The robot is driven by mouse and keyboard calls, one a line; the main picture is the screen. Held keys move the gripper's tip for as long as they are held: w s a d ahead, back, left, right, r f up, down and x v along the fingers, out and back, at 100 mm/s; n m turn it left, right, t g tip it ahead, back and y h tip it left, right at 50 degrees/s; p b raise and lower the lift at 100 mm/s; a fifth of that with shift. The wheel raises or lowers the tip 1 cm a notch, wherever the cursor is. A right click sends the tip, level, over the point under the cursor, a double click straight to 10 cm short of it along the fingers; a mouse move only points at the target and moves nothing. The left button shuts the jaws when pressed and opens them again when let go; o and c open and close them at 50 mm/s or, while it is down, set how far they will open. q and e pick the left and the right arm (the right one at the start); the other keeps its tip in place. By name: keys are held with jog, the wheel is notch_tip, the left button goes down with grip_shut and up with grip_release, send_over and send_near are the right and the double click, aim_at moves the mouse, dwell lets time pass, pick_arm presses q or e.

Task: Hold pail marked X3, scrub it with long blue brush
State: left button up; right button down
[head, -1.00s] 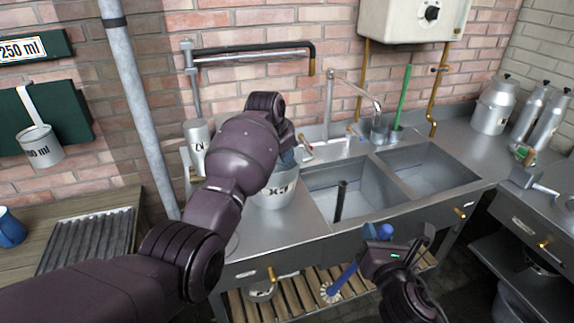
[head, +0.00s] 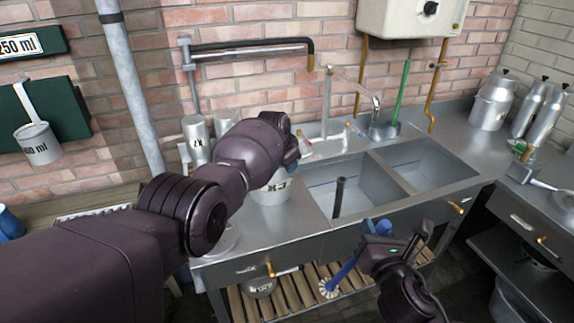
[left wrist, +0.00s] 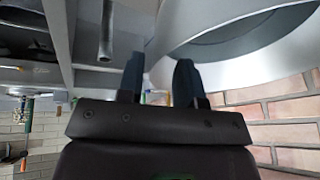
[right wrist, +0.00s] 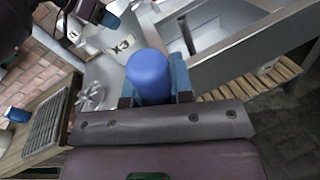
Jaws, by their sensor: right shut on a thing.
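The white pail marked X3 (head: 270,196) stands on the counter left of the sinks, partly hidden behind my left arm. Its mark also shows in the right wrist view (right wrist: 122,46). My left gripper (head: 291,158) is at the pail's right side, near the rim. In the left wrist view its fingers (left wrist: 158,78) are apart with nothing between them, and the pail's rim (left wrist: 225,50) is just beyond. My right gripper (head: 381,232) is shut on the long blue brush (head: 345,272), in front of the sink cabinet. The brush's round pale head hangs down left; its blue handle end (right wrist: 148,76) shows close up.
Two sink basins (head: 345,190) with a dark upright pipe lie right of the pail. Taps and a green-handled brush (head: 402,90) stand behind. Metal canisters (head: 195,135) stand behind the pail. Another marked pail (head: 260,288) sits on the slatted shelf below.

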pick_arm(q)
jog(key=shift+f, duration=0.4)
jog(key=shift+d+f, duration=0.1)
jog(key=shift+f, duration=0.05)
jog(key=shift+c, duration=0.2)
grip_shut()
dwell(1.2)
grip_release()
jog(key=shift+r, duration=0.2)
